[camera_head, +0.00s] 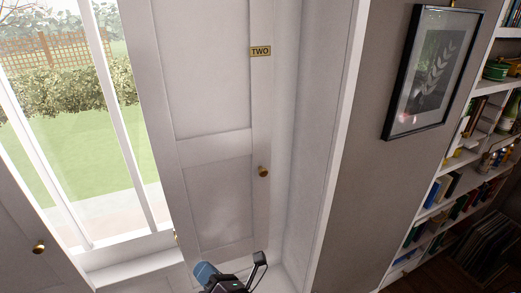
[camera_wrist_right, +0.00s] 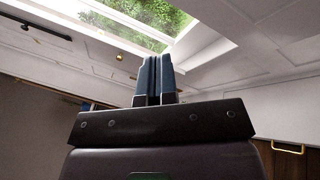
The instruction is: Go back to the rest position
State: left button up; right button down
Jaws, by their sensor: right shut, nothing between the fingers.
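My right gripper (camera_head: 207,272) shows at the bottom of the head view, in front of the lower part of the white panelled door. In the right wrist view its two blue fingers (camera_wrist_right: 155,78) point up and lie together, with nothing between them. My left gripper is in neither view.
A window (camera_head: 80,130) is at the left. A framed picture (camera_head: 433,70) hangs on the grey wall, and bookshelves (camera_head: 455,178) stand at the right.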

jog(key=w+d+f+m+t+h, duration=0.15)
jog(key=d+m+h, duration=0.25)
jog(key=d+m, duration=0.75)
jog(key=w+d+f+m+t+h, duration=0.15)
jog(key=d+m+h, duration=0.35)
jog(key=d+m, duration=0.65)
jog(key=s+d+f+m+g+h, duration=0.2)
jog(key=s+d+f+m, duration=0.3)
jog(key=s+d, duration=0.2)
jog(key=s+d+f+m+g+h, duration=0.1)
jog(key=s+d+f+m+h, duration=0.2)
jog(key=s+d+f+m, duration=0.2)
jog(key=s+d+m, duration=0.1)
jog(key=s+d, duration=0.2)
jog(key=d, duration=0.2)
jog(key=shift+s+d+f+g, duration=0.15)
jog(key=shift+f+g, duration=0.25)
